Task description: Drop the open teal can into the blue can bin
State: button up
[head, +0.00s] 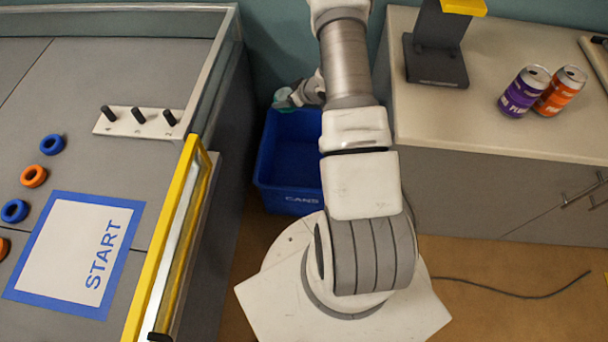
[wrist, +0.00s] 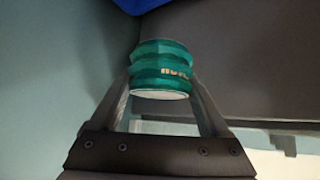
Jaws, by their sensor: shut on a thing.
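The teal can (wrist: 162,68) is between the two fingers of my gripper (wrist: 163,88) in the wrist view, and the gripper is shut on it. Its sides look dented. In the head view a bit of the teal can (head: 283,97) shows at the end of my gripper (head: 290,99), above the back left of the blue can bin (head: 290,198). The bin stands on the floor, with CANS on its front. My arm hides the bin's right part. A blue edge (wrist: 138,4) shows at the top of the wrist view, apart from the can.
A purple can (head: 522,92) and an orange can (head: 561,92) stand on the counter (head: 480,120) at right, near a dark stand (head: 436,55). A game table (head: 120,75) with a yellow rail (head: 165,240) is at left. A cable (head: 520,295) lies on the floor.

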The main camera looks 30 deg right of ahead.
jog(key=s+d+f+b, duration=0.2)
jog(key=d+f+b, duration=0.1)
jog(key=f, duration=0.7)
jog(key=s+d+f+b, duration=0.2)
jog(key=d+f+b, duration=0.2)
jog(key=f, duration=0.5)
jog(key=shift+d+f+n+y+b, duration=0.2)
jog(key=shift+f+n+y+b, duration=0.15)
jog(key=shift+b, duration=0.45)
jog(key=shift+s, duration=0.1)
jog(key=o, duration=1.3)
jog(key=shift+r, duration=0.1)
